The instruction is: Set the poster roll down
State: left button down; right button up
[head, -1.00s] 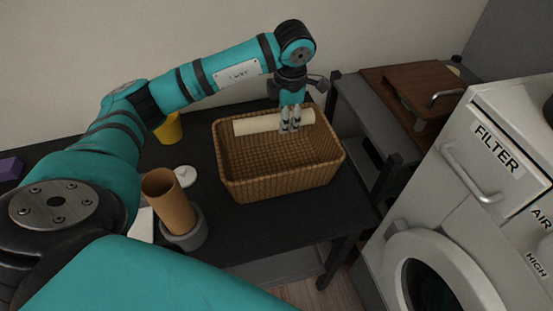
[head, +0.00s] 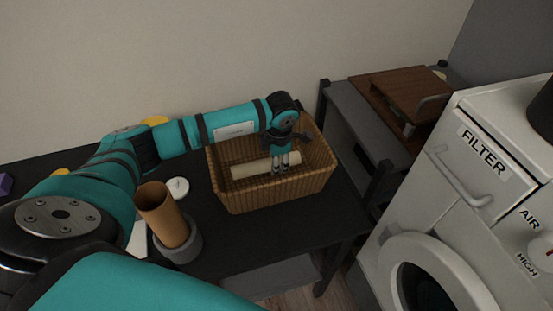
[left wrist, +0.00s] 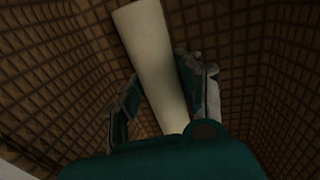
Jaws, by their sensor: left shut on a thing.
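The poster roll (head: 250,169) is a cream cylinder lying level inside the wicker basket (head: 270,200), below its rim. My left gripper (head: 281,169) reaches down into the basket and is shut on the roll near its right part. In the left wrist view, the poster roll (left wrist: 150,55) runs between the two fingers (left wrist: 158,97), with the woven basket walls around it. Whether the roll touches the basket floor I cannot tell. My right gripper is not in view.
The basket stands on a black table (head: 250,250). To its left are a brown cardboard tube (head: 161,213) in a grey ring holder (head: 187,243) and a white disc (head: 178,187). A white cabinet marked FILTER (head: 480,165) and a wooden box (head: 400,88) stand to the right.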

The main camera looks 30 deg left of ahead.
pick_arm(q)
jog(key=shift+f, duration=0.15)
jog(key=c, duration=0.9)
grip_release()
jog(key=shift+o, duration=0.2)
notch_tip(320, 180, up, 12)
jog(key=s+d+b, duration=0.1)
jog(key=shift+d+r, duration=0.2)
jog(key=shift+s, duration=0.1)
